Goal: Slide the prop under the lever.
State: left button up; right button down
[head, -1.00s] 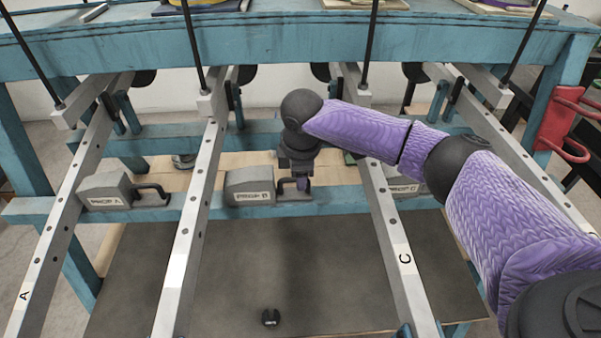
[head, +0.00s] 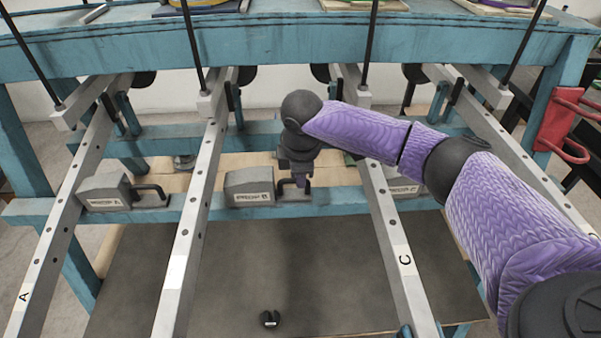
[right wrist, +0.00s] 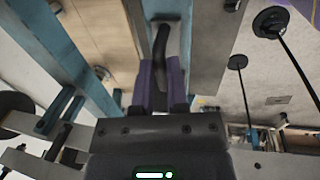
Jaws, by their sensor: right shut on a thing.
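A grey wedge-shaped prop (head: 248,187) with a black handle (head: 284,196) rests on the blue crossbeam in the head view. It stands between the second lever (head: 203,175) from the left and lever C (head: 377,195), apart from both as far as I can see. Its label is too blurred to read. My right gripper (head: 302,182) comes down from above and is shut on the handle. In the right wrist view, the handle (right wrist: 161,45) passes between the purple fingers of my right gripper (right wrist: 161,90). My left gripper is not in view.
Another grey prop (head: 104,191) sits near lever A (head: 60,215). A small black object (head: 270,318) lies on the dark lower board (head: 330,270). A red bracket (head: 570,122) is on the right post.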

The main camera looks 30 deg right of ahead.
aim_at(245, 177)
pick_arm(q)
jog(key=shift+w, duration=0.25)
pick_arm(e)
jog(key=a+p, duration=0.1)
jog(key=w+a+r+p, duration=0.1)
jog(key=shift+w+a+p, duration=0.1)
jog(key=shift+a+p, duration=0.3)
jog(key=w+a, duration=0.1)
jog(key=a, duration=0.1)
jog(key=w+a, duration=0.1)
jog(key=a, duration=0.1)
jog(key=w+a+f+b, duration=0.1)
jog(key=a, duration=0.1)
jog(key=shift+w+a, duration=0.2)
jog(key=shift+a, duration=0.15)
jog(key=shift+r, duration=0.1)
jog(key=c, duration=0.6)
grip_release()
jog(key=shift+a, duration=0.1)
jog(key=shift+c, duration=0.2)
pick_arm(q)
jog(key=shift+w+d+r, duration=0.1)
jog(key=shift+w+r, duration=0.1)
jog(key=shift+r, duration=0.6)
